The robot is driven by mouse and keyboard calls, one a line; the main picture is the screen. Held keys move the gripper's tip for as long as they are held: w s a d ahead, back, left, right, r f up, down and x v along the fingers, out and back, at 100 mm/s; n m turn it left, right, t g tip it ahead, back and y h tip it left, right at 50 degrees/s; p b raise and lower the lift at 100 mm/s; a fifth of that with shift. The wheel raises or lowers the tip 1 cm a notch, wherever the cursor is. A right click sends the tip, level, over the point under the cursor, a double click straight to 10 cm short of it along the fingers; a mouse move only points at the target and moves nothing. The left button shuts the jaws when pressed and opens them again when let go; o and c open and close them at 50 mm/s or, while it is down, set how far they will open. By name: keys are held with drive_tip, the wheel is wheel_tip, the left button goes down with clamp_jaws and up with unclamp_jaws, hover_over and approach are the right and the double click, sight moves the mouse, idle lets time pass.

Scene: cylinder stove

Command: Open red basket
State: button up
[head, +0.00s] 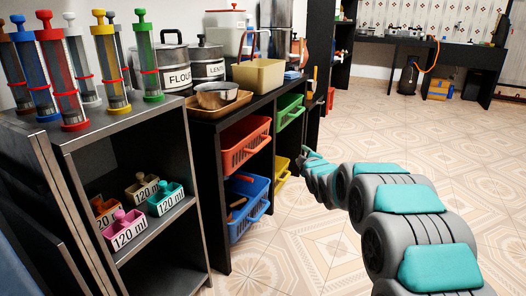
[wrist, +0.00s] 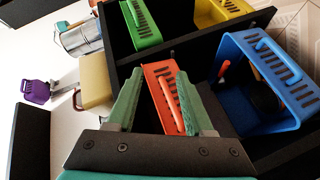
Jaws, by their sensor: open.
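The red basket (head: 244,144) sits in the upper left compartment of the black shelf (head: 213,215) in the head view. Its slatted front also shows in the wrist view (wrist: 160,84), between my fingers. My gripper (wrist: 160,74) has two green fingers, spread open, one on each side of part of the basket's front. I cannot tell whether they touch it. In the head view my gripper (head: 308,157) is small, at the far end of my arm, right of the red basket. The part of the basket below my fingers is hidden by the gripper body.
A green basket (head: 290,110) is beside the red one. A blue basket (head: 249,205) and a yellow basket (head: 281,172) sit below. A beige bin (head: 258,76) and a tray with a bowl stand on top. The tiled floor at right is open.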

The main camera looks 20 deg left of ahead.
sight(263, 142)
drive_tip(key=shift+w+a+f+n+t+y+b, duration=0.25)
drive_tip(key=shift+w+a+n+y, duration=0.7)
drive_tip(key=shift+a, duration=1.9)
drive_tip(key=shift+w+a+f+n+t+y+b, duration=0.15)
drive_tip(key=shift+w+a+f+n+y+b, duration=0.5)
drive_tip(key=shift+a, duration=2.15)
drive_tip(key=shift+w+a+f+n+t+y+b, duration=0.15)
drive_tip(key=shift+w+a+n+y, duration=1)
drive_tip(key=shift+a, duration=1.7)
drive_tip(key=shift+w+a+r+h, duration=0.15)
drive_tip(key=shift+w+r+h, duration=0.1)
drive_tip(key=shift+w, duration=0.15)
clamp_jaws()
drive_tip(key=shift+f, duration=0.1)
